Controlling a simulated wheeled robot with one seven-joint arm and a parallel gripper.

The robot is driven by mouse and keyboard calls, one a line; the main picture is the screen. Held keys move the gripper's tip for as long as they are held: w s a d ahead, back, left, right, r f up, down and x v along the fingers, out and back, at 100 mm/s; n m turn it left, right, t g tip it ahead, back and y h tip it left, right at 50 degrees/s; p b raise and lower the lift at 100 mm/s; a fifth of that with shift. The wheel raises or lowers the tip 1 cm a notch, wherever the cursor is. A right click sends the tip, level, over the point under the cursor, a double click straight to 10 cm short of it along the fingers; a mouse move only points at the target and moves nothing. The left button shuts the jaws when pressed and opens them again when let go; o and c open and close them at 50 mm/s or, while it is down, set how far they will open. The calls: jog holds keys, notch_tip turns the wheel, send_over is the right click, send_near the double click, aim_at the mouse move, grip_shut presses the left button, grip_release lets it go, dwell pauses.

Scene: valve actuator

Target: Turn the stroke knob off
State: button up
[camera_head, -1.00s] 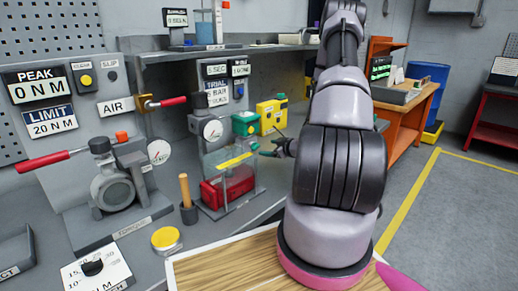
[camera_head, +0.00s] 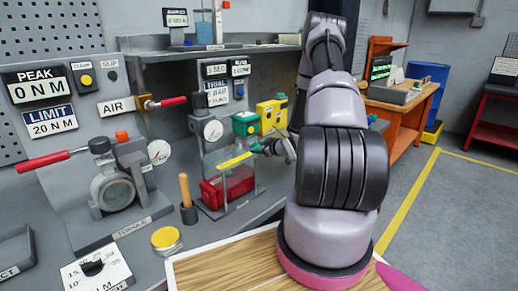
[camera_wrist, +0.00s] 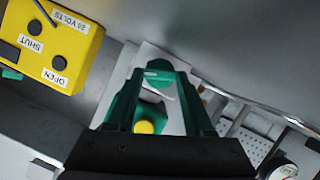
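No label that reads "stroke" is legible, so I cannot tell for sure which knob is the stroke knob. A green actuator box (camera_head: 244,123) sits on the grey test stand in the middle, below small display plates (camera_head: 217,88). My gripper (camera_head: 268,147) is just right of this stand, partly hidden by my arm. In the wrist view my gripper (camera_wrist: 159,80) shows two dark green fingers standing apart. Between them are a round green part (camera_wrist: 159,66) and a green body with a yellow button (camera_wrist: 145,127). Contact with either cannot be told.
A yellow control box (camera_head: 272,114) stands right of the green box; its SHUT and OPEN buttons show in the wrist view (camera_wrist: 65,45).

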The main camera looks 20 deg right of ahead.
grip_shut()
jog(key=shift+d+m+y, duration=0.25)
jog(key=shift+m+y, duration=0.25)
jog(key=shift+m, duration=0.2)
jog(key=shift+m+g+y, duration=0.5)
jog(key=shift+m, duration=0.4)
jog(key=o, duration=1.1)
grip_release()
jog(key=v, duration=1)
jog(key=shift+s+d+r, duration=0.1)
jog(key=shift+s, duration=0.2)
